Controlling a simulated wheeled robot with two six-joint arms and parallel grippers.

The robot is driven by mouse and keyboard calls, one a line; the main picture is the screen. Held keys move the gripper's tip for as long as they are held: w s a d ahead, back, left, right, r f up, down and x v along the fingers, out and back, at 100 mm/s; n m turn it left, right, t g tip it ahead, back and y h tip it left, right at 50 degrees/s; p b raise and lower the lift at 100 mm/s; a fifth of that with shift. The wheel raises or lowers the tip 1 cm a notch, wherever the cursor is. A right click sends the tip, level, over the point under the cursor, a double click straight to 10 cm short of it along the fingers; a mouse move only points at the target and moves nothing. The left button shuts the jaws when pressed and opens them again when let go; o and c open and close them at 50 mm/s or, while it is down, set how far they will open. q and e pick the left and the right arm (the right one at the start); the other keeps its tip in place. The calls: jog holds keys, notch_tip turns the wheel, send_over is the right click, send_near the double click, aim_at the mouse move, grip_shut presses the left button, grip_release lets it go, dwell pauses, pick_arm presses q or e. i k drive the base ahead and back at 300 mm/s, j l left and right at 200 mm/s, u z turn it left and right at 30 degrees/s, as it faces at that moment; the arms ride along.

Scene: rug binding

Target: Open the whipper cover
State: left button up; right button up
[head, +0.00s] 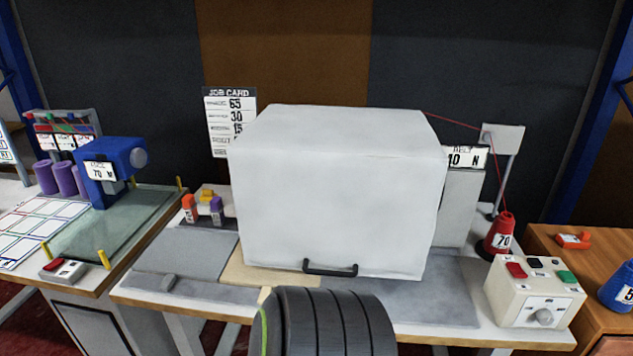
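The whipper cover (338,200) is a large white box-shaped hood in the middle of the central table. It is down, and its front face reaches almost to the tabletop. A black bar handle (330,269) runs across the bottom of its front face. Whatever is under the cover is hidden. Neither of my grippers is in view, and nothing is touching the handle.
A dark ribbed round shape (325,322) with a green edge fills the bottom centre, just below the handle; I cannot tell what it is. A control box (535,293) and red thread cone (498,235) stand right. Orange and purple bottles stand left.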

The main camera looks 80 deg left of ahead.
aim_at(348, 193)
jog(key=u, duration=2.5)
